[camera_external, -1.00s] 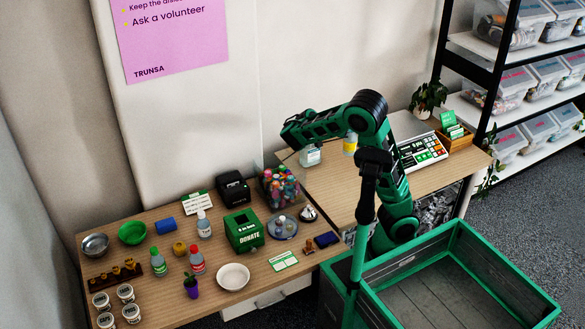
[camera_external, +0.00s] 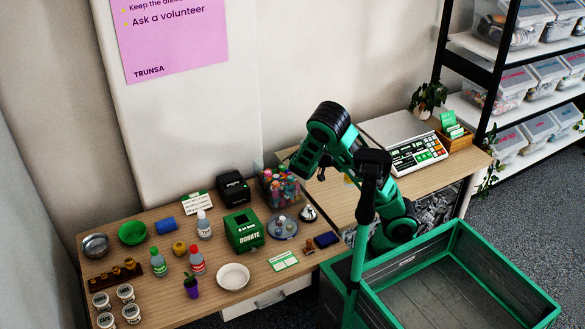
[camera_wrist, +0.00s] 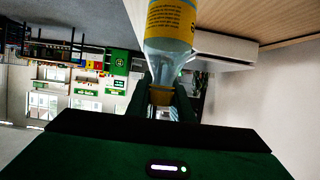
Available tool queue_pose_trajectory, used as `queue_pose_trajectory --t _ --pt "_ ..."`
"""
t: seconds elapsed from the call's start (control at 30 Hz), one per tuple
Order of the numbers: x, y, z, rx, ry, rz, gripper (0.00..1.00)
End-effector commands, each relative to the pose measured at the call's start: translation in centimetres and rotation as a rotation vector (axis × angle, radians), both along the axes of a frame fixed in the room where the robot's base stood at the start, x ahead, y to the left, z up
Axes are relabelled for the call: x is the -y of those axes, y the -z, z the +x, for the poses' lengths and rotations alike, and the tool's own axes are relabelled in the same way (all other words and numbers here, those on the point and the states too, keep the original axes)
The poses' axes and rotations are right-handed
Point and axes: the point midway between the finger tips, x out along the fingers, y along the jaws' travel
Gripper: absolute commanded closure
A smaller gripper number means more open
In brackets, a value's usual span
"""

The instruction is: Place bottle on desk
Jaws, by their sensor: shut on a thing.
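In the wrist view a clear bottle (camera_wrist: 167,48) with a yellow label and yellow cap is in my gripper (camera_wrist: 160,97), whose fingers are shut around its cap and neck end. Its far end is cut off by the picture's edge. In the external view my gripper is hidden behind my arm, and only a small yellow bit of the bottle (camera_external: 347,179) shows above the right desk (camera_external: 325,208). I cannot tell whether the bottle touches the desk. The wooden surface (camera_wrist: 268,30) shows at the upper right of the wrist view.
The left desk (camera_external: 240,299) is crowded with bottles, bowls, cups and a green donation box (camera_external: 244,230). On the right desk stand a keypad register (camera_external: 418,153) and a card holder (camera_external: 452,130). The right desk's front strip is mostly bare. A green crate (camera_external: 450,280) is in front.

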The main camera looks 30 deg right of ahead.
Motion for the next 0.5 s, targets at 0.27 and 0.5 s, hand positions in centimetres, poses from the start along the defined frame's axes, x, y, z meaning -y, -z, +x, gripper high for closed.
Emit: queue_pose_trajectory --t 0.27,0.5 --pt "5.6 3.3 0.8 -0.003 0.005 -0.003 1.00" --pt "8.8 5.3 1.5 -0.002 0.001 -0.001 1.00"
